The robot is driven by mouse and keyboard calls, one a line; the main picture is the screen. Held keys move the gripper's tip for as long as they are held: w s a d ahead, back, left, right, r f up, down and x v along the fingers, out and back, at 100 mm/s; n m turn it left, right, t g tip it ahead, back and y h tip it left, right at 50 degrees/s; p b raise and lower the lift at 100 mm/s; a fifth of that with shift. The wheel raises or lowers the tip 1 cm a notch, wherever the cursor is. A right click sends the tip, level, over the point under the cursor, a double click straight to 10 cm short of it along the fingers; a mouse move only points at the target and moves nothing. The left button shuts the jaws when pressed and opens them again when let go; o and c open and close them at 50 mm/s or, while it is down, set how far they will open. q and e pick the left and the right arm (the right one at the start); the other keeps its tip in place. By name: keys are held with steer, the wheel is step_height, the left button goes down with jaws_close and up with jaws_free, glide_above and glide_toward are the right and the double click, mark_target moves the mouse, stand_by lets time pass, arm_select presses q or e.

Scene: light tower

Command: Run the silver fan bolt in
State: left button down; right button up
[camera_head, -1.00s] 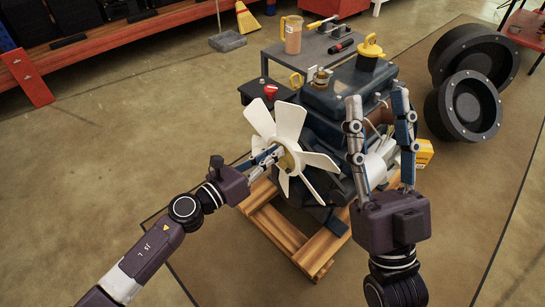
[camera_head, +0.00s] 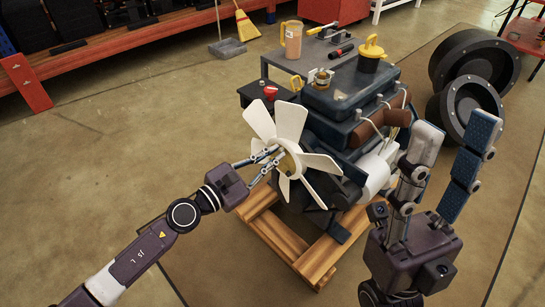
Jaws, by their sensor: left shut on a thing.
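The white fan (camera_head: 290,143) is on the front of the dark blue engine (camera_head: 345,95), with a brass-coloured hub (camera_head: 291,160) at its middle. My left gripper (camera_head: 275,153) reaches in from the left, its fingertips at the hub. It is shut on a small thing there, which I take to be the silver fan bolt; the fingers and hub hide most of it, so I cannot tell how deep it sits. My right gripper (camera_head: 454,138) is open and empty, its fingers pointing up, to the right of the engine and apart from it.
The engine rests on a wooden pallet (camera_head: 290,243). Behind it a grey table (camera_head: 310,48) holds a tan jug (camera_head: 291,38) and tools. Large black wheel-like parts (camera_head: 468,105) stand at the right, behind my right gripper.

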arm_select(q)
steer(key=shift+s+f, duration=0.1)
steer(key=shift+f, duration=0.1)
stand_by(0.4)
steer(key=c, duration=2)
jaws_free()
steer(key=shift+a+r, duration=0.1)
steer(key=shift+r, duration=0.05)
steer(key=v, duration=1.2)
